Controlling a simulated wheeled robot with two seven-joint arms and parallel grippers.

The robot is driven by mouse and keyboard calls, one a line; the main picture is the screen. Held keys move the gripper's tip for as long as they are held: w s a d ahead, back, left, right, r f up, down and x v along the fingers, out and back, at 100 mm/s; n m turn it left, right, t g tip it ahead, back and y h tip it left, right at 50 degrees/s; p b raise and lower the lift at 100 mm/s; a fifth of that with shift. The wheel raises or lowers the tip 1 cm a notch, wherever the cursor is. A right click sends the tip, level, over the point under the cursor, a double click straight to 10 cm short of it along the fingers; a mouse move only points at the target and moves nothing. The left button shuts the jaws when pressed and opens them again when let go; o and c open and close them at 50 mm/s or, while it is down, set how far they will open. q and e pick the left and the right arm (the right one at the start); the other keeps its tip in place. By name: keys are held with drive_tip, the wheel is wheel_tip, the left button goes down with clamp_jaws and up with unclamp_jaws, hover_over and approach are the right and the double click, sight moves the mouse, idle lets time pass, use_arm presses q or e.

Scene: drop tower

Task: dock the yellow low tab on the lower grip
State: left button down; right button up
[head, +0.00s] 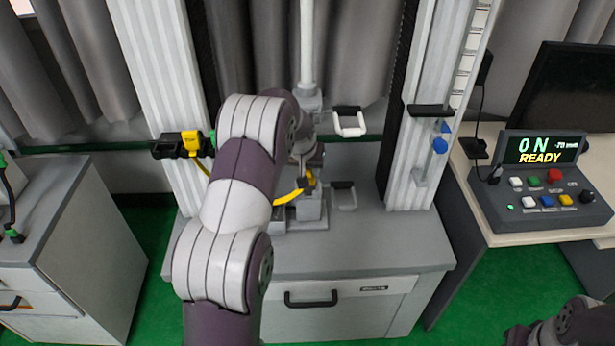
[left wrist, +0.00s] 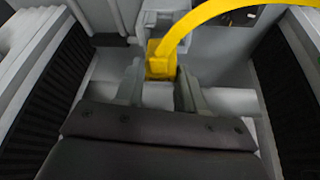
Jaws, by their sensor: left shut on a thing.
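The yellow low tab (left wrist: 161,62) is a small yellow block with a curved yellow cable. My left gripper (left wrist: 160,92) is shut on it, with one grey finger on each side. In the head view the tab (head: 309,178) shows just past my left gripper (head: 306,184), partly hidden by my arm. The lower grip (head: 309,208) is a grey block on the tower's base, right below the gripper. I cannot tell whether the tab touches it.
Tower columns (head: 157,80) (head: 425,110) stand on both sides. A black holder (head: 172,145) with a yellow block is on the left column. A white handle (head: 349,124) and a grey handle (head: 343,195) stick out right of the grips. A control box (head: 540,185) reads READY.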

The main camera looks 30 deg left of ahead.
use_arm(q)
wheel_tip(320, 180, down, 3)
drive_tip(key=shift+f, duration=0.3)
drive_tip(key=c, duration=0.7)
unclamp_jaws()
